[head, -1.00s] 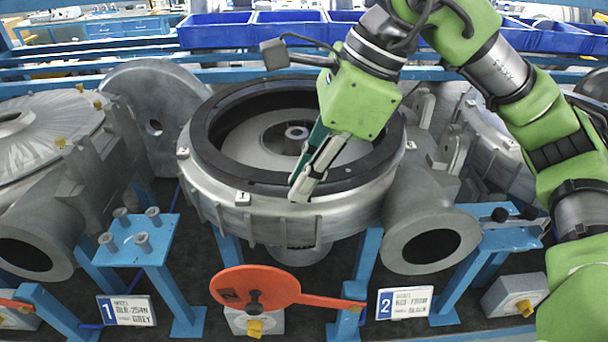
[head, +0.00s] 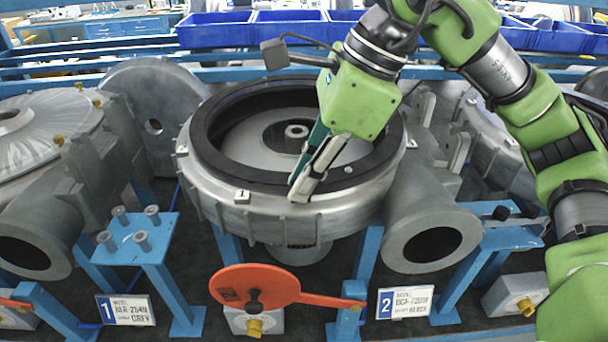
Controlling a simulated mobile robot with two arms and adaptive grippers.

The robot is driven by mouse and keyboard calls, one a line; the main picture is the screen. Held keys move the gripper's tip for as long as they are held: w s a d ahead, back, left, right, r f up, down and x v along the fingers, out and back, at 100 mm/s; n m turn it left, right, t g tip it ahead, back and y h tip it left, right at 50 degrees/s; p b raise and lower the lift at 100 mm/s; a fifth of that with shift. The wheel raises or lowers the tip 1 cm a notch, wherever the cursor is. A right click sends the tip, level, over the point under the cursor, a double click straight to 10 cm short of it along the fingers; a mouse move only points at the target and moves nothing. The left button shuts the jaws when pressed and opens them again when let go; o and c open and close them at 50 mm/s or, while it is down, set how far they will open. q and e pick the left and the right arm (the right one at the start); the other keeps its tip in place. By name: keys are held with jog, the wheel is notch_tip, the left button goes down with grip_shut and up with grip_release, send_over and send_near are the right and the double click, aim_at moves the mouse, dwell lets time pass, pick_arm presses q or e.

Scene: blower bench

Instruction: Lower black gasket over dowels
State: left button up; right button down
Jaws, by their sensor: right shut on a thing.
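The black gasket (head: 262,182) is a wide flat ring over the top of the grey blower housing (head: 225,205) in the middle of the head view. It looks level and roughly centred on the housing's round rim. My right gripper (head: 304,187) is shut on the gasket's front edge, its fingers pointing down and to the left. A small light round tip, apparently a dowel (head: 348,170), shows at the gasket to the right of the fingers. Whether the gasket touches the rim all round cannot be told. My left gripper is not in view.
A side outlet flange (head: 398,240) stands at the right front. An orange lever disc (head: 235,285) is in front, between number plates 1 (head: 126,310) and 2 (head: 405,303). A blue stand with pegs (head: 135,245) is at left. Blue bins (head: 290,30) line the back.

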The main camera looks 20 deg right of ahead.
jog(key=shift+f+b, duration=0.3)
jog(key=shift+f, duration=0.05)
dwell(0.5)
jog(key=c, duration=2)
grip_release()
jog(key=v, duration=1.2)
jog(key=shift+s, duration=0.1)
